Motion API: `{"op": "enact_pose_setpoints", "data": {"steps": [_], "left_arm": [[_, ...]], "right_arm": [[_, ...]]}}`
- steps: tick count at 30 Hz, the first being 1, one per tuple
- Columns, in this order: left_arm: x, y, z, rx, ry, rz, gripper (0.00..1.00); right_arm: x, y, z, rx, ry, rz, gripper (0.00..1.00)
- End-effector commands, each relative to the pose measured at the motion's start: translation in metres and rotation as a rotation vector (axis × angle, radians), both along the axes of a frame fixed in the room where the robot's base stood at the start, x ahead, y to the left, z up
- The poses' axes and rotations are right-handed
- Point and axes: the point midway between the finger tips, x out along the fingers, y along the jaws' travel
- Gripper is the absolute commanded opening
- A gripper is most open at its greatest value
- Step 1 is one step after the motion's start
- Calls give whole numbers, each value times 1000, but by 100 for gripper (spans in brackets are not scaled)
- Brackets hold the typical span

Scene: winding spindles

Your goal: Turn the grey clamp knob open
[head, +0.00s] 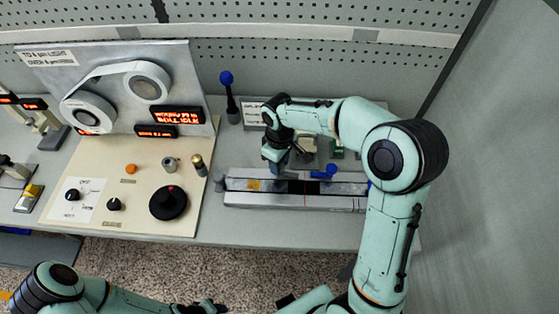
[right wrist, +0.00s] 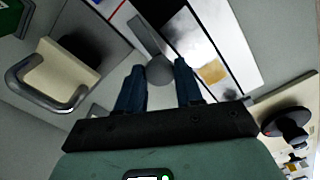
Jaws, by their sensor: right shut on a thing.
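The grey clamp knob (right wrist: 159,71) is a round grey ball in the right wrist view, at the end of a flat grey bar (right wrist: 144,36). It sits between the blue fingertips of my right gripper (right wrist: 159,76), which is shut on it. In the head view my right gripper (head: 277,165) points down at the back edge of the long metal block (head: 275,201), towards its left part, and the knob is hidden there. At the bottom of the head view a dark part of my left gripper (head: 207,307) shows; its fingers are not clear.
A blue-handled part (head: 328,171) lies on the block right of my gripper. A blue-topped post (head: 228,90) stands behind. A cream-and-metal part (right wrist: 62,75) is close in the right wrist view. The control panel (head: 140,205) with a black dial (head: 169,202) is to the left.

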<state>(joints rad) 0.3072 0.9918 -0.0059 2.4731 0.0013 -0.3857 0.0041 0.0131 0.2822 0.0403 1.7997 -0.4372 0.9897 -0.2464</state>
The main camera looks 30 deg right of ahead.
Motion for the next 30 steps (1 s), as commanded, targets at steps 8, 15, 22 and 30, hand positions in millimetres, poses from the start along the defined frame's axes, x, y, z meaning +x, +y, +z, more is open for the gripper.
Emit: {"op": "enact_pose_setpoints", "data": {"steps": [8,15,22,30], "left_arm": [[3,0,3,0,-3,0,43],[3,0,4,0,-3,0,43],[3,0,4,0,-3,0,43],[3,0,3,0,-3,0,43]], "right_arm": [[0,0,0,0,0,123,5],[0,0,0,0,0,161,5],[0,0,0,0,-1,166,5],[0,0,0,0,-1,165,61]]}}
